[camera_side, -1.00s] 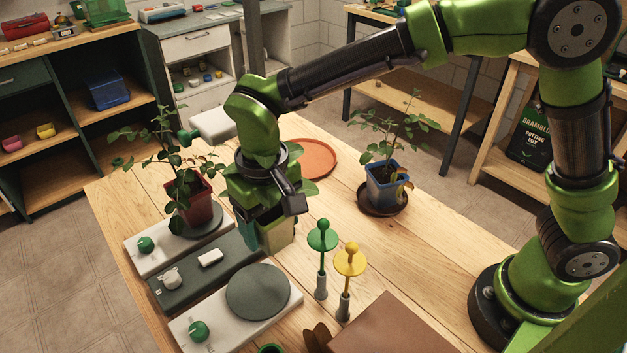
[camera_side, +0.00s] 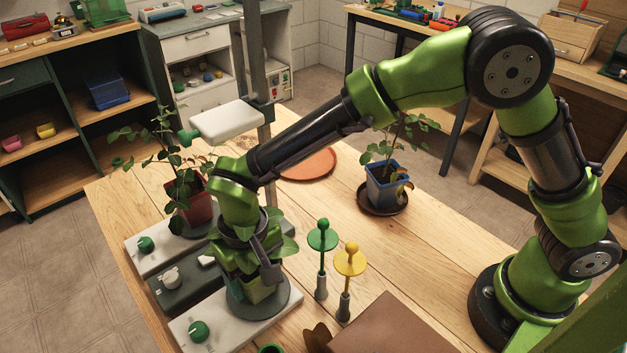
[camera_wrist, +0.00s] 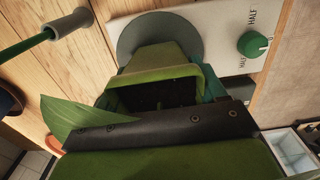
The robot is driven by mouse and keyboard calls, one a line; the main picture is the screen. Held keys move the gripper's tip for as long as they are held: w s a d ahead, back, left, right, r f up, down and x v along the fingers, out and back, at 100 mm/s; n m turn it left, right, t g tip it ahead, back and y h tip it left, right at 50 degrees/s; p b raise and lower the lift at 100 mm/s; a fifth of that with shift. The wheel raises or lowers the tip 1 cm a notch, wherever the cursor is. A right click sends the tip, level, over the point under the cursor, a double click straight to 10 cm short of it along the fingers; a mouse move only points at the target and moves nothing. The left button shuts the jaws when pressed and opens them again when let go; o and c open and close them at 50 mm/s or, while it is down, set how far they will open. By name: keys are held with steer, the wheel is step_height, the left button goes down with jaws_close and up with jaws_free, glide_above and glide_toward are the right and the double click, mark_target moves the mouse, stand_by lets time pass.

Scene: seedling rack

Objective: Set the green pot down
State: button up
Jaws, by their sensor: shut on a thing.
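The green pot (camera_wrist: 160,75) is in my gripper (camera_side: 250,284), which is shut on it. In the side view the pot is mostly hidden by my gripper, with green leaves around it. It is over the grey round plate (camera_side: 268,313) of the near white unit with a green knob (camera_side: 198,331). The wrist view shows the pot's olive-green rim and wall and part of the grey plate (camera_wrist: 190,28) beyond it. I cannot tell whether the pot's base touches the plate.
A red pot with a plant (camera_side: 194,208) stands on the far white unit. A dark unit (camera_side: 182,291) lies between. Green (camera_side: 322,238) and yellow (camera_side: 350,262) stakes stand to the right. A blue pot (camera_side: 384,188) sits on a brown saucer behind; an orange saucer (camera_side: 312,166) lies empty.

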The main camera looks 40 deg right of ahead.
steer(key=shift+f, duration=0.15)
steer(key=o, duration=1.1)
steer(key=shift+o, duration=0.2)
